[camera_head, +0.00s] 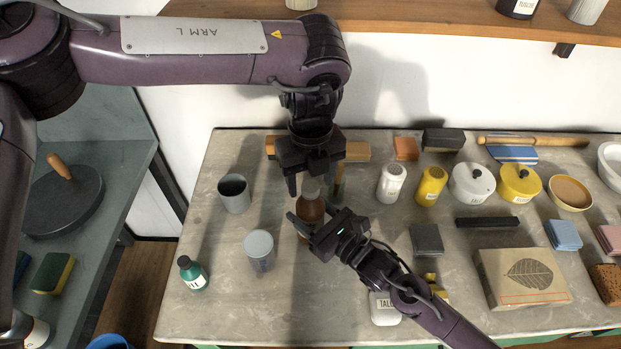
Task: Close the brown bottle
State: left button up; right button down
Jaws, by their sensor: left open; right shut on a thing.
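The brown bottle (311,207) stands on the grey stone-topped table, left of its middle. My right gripper (307,219) reaches in from the lower right and is shut on the bottle's body. My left gripper (311,187) points down over the bottle, open, its fingers on either side of the bottle's top. A pale greyish piece (311,188) shows at the top of the bottle between these fingers. I cannot tell whether it is a cap or the neck, or whether the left fingers touch it.
A grey cup (234,194), a pale-lidded jar (260,250) and a green bottle (192,273) stand to the left. A wooden bar (357,151) lies behind. A white talc container (384,309) is partly under my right arm.

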aim_at(320, 222)
pick_arm(q)
notch_tip(320, 222, up, 12)
jog(key=shift+f, duration=0.2)
pick_arm(e)
jog(key=shift+c, duration=2.3)
grip_release()
jog(key=b+v, duration=0.2)
jog(key=v, duration=0.5)
jog(key=shift+s+d, duration=0.15)
jog(key=shift+d, duration=0.05)
pick_arm(q)
notch_tip(320, 222, down, 2)
jog(key=shift+f, duration=0.1)
pick_arm(e)
jog(key=shift+s+d+r, duration=0.1)
jog(key=shift+s+d, duration=0.05)
